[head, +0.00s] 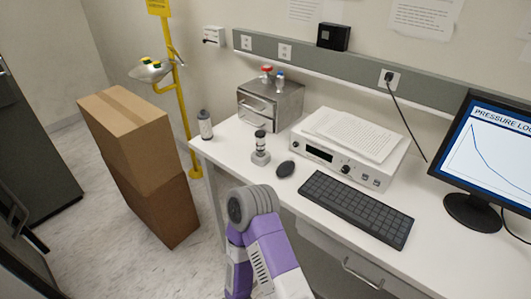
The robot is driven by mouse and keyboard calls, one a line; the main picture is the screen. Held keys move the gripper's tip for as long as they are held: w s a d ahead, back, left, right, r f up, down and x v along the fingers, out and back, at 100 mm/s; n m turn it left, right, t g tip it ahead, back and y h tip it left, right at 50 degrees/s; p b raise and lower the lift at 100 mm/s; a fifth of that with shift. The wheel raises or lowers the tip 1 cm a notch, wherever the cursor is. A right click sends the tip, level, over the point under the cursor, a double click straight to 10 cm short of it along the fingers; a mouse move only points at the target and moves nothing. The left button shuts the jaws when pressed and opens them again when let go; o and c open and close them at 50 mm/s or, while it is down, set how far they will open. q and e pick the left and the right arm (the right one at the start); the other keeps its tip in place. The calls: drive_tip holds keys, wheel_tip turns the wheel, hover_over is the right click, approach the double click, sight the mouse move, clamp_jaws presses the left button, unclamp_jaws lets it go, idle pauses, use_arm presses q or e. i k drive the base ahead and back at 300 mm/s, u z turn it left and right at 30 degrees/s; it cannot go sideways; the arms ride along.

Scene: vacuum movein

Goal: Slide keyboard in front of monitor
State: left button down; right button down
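A dark keyboard (356,208) lies flat and at an angle on the white desk, close to its front edge. The black monitor (488,152) stands at the right on a round base, its screen showing a "PRESSURE LOG" graph. The keyboard lies to the left of and nearer than the monitor's base, with a strip of bare desk between them. A purple and grey link of my own arm rises at the bottom centre, in front of the desk edge and left of the keyboard. No fingertips of either gripper show.
A black mouse (285,169) lies left of the keyboard. A white instrument (346,150) with papers on top stands behind it. A small grey device (260,150), a canister (205,125) and a metal drawer box (270,106) stand further left. Stacked cartons (140,135) stand on the floor.

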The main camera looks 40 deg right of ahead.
sight(393, 227)
drive_tip(key=i, duration=1.25)
drive_tip(key=z, duration=2)
